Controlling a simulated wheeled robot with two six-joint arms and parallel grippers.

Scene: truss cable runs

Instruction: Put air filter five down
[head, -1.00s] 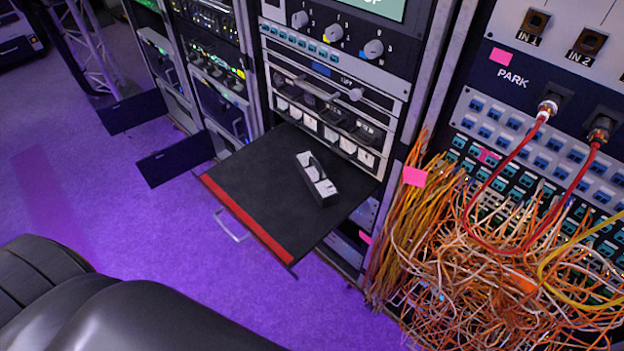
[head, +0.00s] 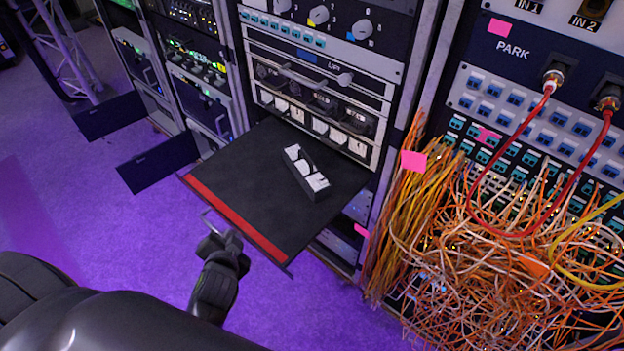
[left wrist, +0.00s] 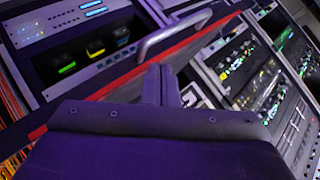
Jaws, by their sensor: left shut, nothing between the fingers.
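A dark oblong block with white faces (head: 306,171), perhaps the air filter, lies on the black pulled-out shelf (head: 238,172). I cannot read a number on it. The shelf has a red front strip (head: 235,219) and a metal handle (head: 208,217). My left gripper (head: 228,241) is shut and empty at the shelf's front, close by the handle. In the left wrist view its fingers (left wrist: 160,84) are together just below the handle (left wrist: 174,33). I cannot tell whether they touch it. My right gripper is not in view.
A rack row of units with white faces (head: 312,117) sits above the shelf. Two dark panels (head: 158,163) stick out at left. Tangled orange cables (head: 480,240) and red cables hang at right. The purple floor (head: 70,210) is clear at left.

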